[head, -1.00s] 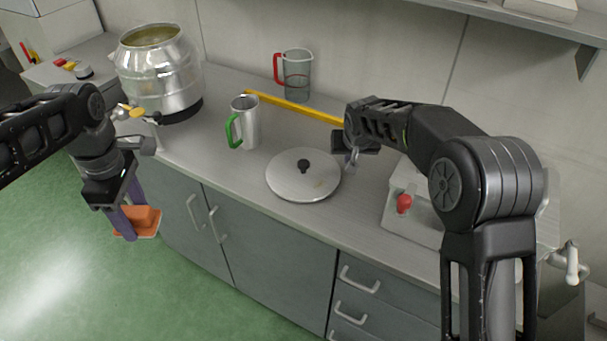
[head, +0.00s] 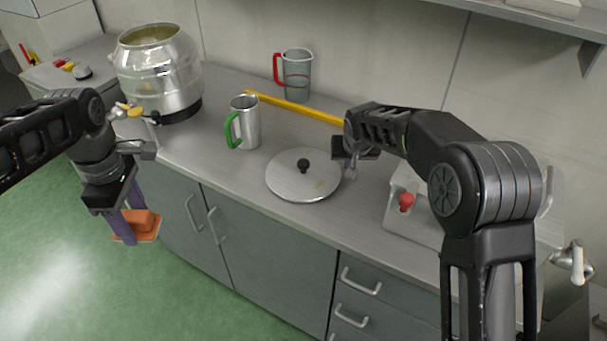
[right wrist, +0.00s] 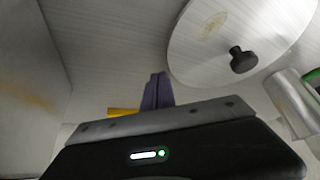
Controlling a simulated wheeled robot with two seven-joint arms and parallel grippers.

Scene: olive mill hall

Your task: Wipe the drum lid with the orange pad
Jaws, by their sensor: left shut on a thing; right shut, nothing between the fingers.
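The drum lid (head: 290,182) is a round pale metal disc with a black knob, lying flat on the counter. It also shows in the right wrist view (right wrist: 207,50), with a brownish smudge on its surface. My left gripper (head: 131,226) is shut on the orange pad (head: 146,222) and holds it out in front of the counter, over the green floor, well left of the lid. My right gripper (head: 350,170) is shut and empty, just beyond the lid's right edge. Its fingers (right wrist: 157,90) show together in the right wrist view.
A steel drum (head: 158,75) stands at the back left. A metal mug with a green handle (head: 247,124) stands left of the lid. A red-handled jug (head: 297,78) and a yellow bar (head: 300,108) are behind. A pale box with a red knob (head: 398,222) is right of the lid.

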